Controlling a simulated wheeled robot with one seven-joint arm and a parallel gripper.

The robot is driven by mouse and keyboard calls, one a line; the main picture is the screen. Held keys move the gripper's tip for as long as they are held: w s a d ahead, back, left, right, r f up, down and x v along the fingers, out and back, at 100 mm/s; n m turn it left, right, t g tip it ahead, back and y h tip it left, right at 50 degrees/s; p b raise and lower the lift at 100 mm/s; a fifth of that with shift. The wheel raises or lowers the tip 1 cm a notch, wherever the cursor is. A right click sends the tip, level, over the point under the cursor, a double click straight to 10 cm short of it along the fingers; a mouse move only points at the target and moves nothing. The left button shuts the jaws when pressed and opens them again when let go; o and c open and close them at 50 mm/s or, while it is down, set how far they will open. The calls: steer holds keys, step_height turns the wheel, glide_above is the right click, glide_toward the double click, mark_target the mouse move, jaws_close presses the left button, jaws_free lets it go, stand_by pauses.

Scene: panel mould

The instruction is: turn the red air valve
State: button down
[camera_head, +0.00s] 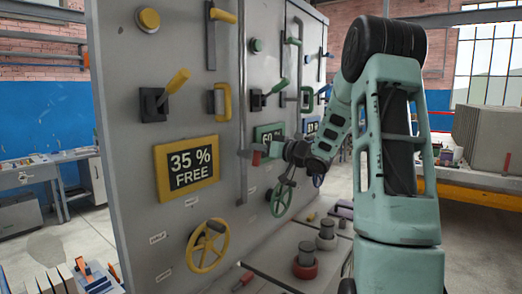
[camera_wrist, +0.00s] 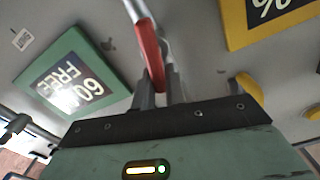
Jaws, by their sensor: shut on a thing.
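The red air valve's lever (camera_wrist: 151,55) runs down from the top of the wrist view, and its lower end is between the two fingers of my gripper (camera_wrist: 160,88). The fingers are shut on it. In the head view only a small red part of the valve (camera_head: 256,159) shows, at the panel beside a grey pipe. My gripper (camera_head: 273,150) reaches it from the right. The fingers and my arm hide part of the valve.
The grey panel (camera_head: 130,90) carries a yellow "35 % FREE" sign (camera_head: 187,168), a green "60" sign (camera_wrist: 70,83), levers and handles. A yellow handwheel (camera_head: 208,246) and a green one (camera_head: 281,200) stand below. A loaded bench (camera_head: 470,180) is at right.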

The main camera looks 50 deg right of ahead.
steer(key=shift+r, duration=0.1)
stand_by(0.3)
steer(key=m+p, duration=0.1)
steer(key=p, duration=0.1)
steer(key=shift+d+r+p, duration=0.1)
steer(key=shift+d+p, duration=0.1)
steer(key=shift+p, duration=0.15)
steer(key=m+p, duration=0.2)
steer(key=shift+d+p, duration=0.2)
steer(key=shift+p, duration=0.1)
steer(key=shift+f+m, duration=0.35)
steer(key=shift+m, duration=0.05)
steer(key=shift+p, duration=0.35)
